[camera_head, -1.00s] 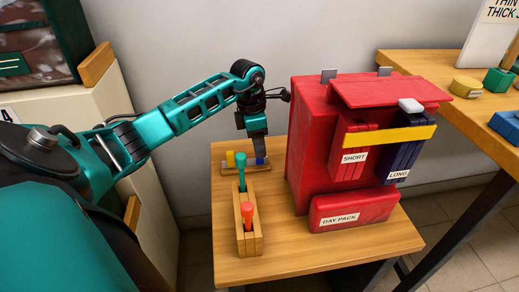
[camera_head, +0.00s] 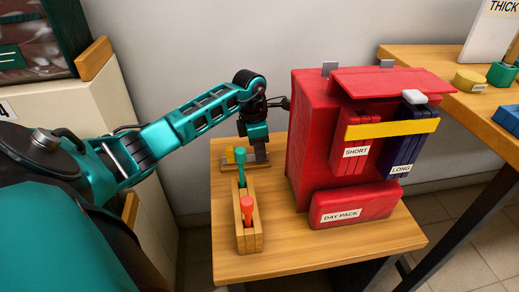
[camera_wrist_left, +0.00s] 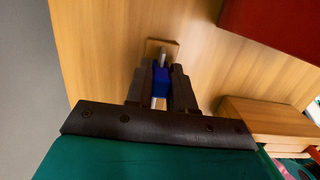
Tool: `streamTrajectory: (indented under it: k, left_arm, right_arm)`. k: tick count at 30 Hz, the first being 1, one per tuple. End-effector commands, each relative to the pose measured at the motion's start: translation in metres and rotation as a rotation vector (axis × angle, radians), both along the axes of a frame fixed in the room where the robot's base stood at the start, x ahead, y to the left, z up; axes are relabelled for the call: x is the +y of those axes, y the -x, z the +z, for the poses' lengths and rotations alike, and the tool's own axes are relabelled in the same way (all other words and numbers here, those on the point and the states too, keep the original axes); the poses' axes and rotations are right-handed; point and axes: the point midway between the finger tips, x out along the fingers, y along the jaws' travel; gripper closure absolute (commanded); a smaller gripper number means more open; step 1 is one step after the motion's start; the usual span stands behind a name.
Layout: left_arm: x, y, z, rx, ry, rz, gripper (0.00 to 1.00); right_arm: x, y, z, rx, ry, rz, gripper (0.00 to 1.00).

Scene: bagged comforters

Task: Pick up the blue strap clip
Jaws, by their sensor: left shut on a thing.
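The blue strap clip (camera_wrist_left: 160,80) shows in the left wrist view, between the two dark fingers of my left gripper (camera_wrist_left: 161,88). The fingers are shut on it. A pale rod or pin shows above and below the blue part. In the head view my left gripper (camera_head: 258,155) points down over the small wooden rack (camera_head: 235,167) at the back left of the wooden table, and the clip is hidden there by the fingers. My right gripper is in no view.
A red pack (camera_head: 305,135) with SHORT and LONG straps and a DAY PACK pouch (camera_head: 355,204) stands close to the right. A wooden holder (camera_head: 249,243) with green and red handled tools is in front of the rack. The table's front is clear.

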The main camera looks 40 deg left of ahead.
Motion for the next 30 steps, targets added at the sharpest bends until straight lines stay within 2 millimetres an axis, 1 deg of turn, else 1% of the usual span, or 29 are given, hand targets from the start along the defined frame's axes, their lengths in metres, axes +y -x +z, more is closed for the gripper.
streamTrajectory:
  k: [11, 14, 17, 20, 23, 30]
  left_arm:
    - [0.0, 0.0, 0.002, -0.001, -0.001, 0.0, 1.0]
    - [0.0, -0.001, 0.007, -0.002, -0.001, -0.001, 1.0]
    - [0.0, -0.001, 0.016, -0.003, -0.001, -0.001, 1.0]
    - [0.001, 0.0, 0.031, -0.002, -0.002, 0.0, 1.0]
    - [0.001, -0.001, 0.052, -0.005, -0.003, 0.0, 1.0]
    - [0.001, -0.001, 0.117, -0.005, -0.003, 0.0, 1.0]
  right_arm:
    - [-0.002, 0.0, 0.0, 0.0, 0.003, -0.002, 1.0]
    - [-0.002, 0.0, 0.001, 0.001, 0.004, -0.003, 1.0]
    - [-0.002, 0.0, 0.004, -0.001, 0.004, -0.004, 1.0]
    - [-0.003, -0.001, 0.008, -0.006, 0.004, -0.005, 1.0]
    - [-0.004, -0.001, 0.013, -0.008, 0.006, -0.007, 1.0]
    - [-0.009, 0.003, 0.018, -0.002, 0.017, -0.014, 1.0]
